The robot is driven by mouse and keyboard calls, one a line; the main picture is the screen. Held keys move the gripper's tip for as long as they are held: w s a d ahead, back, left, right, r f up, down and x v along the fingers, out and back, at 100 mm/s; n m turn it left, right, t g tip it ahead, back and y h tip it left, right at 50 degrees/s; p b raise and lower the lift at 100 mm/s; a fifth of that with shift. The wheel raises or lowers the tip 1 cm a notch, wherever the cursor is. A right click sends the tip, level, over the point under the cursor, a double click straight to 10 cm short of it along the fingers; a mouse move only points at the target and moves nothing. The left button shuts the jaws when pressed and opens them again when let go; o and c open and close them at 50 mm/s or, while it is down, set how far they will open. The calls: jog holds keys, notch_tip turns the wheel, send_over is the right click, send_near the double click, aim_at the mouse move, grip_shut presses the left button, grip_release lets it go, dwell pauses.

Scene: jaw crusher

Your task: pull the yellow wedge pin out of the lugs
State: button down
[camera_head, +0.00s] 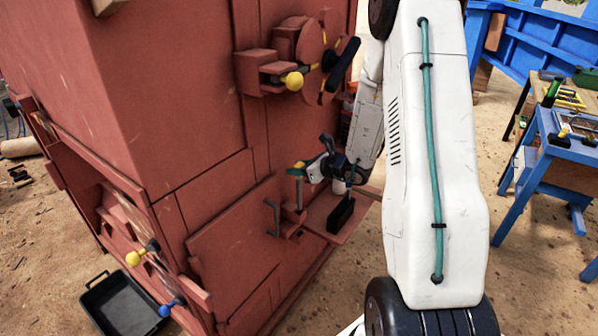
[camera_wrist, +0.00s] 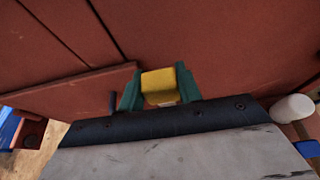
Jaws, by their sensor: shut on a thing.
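The yellow wedge pin (camera_wrist: 158,86) is between the two green fingertips of my gripper (camera_wrist: 160,90) in the wrist view. My gripper is shut on it. In the head view my gripper (camera_head: 300,168) is beside the red crusher wall, above the low door, and a small bit of yellow shows at its tip. Small red lug-like blocks (camera_head: 293,214) stand out at the door's edge, below my gripper. I cannot tell whether the pin still sits in the lugs; its lower part is hidden in the wrist view.
A red shelf (camera_head: 325,224) with a black block (camera_head: 341,214) juts out below my gripper. A grey door handle (camera_head: 273,217) is nearby. A yellow-knobbed lever (camera_head: 293,80) sticks out above. A black tray (camera_head: 122,303) lies on the floor; a blue workbench (camera_head: 545,150) stands right.

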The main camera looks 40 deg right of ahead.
jog(key=shift+r, duration=0.4)
jog(key=s+d+r, duration=0.1)
jog(key=s+d, duration=0.3)
jog(key=s, duration=0.7)
jog(key=shift+s, duration=0.15)
dwell(0.4)
